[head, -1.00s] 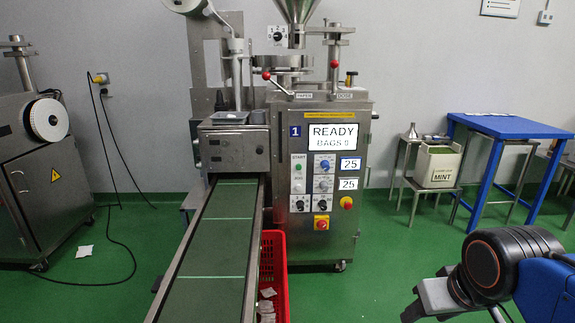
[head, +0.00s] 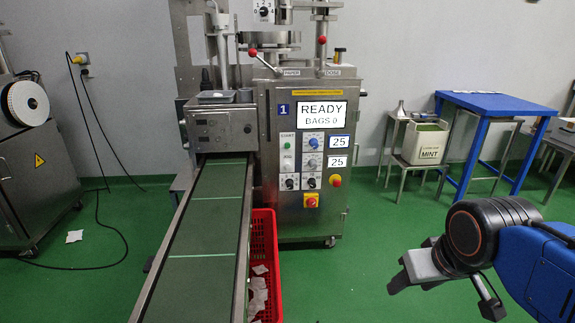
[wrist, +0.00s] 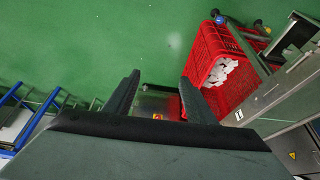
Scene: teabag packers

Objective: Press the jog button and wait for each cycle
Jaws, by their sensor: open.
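The packing machine (head: 325,205) stands in the middle of the head view. Its display (head: 319,113) reads READY, BAGS 0. On the panel below, a green start button (head: 287,143) sits at the upper left, with a pale button (head: 288,162) under it that may be the jog button; its label is too small to read. Two dials beside them have readouts of 25. My gripper (head: 400,275) is at the lower right of the head view, well apart from the panel. In the wrist view my gripper (wrist: 160,95) has its two fingers spread, with nothing between them.
A conveyor (head: 200,235) runs from the machine toward me, with a red crate (head: 263,228) of bags beside it. A red emergency knob (head: 311,200) sits low on the panel. A blue table (head: 495,103) and a MINT box (head: 425,142) stand right. Green floor before the panel is clear.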

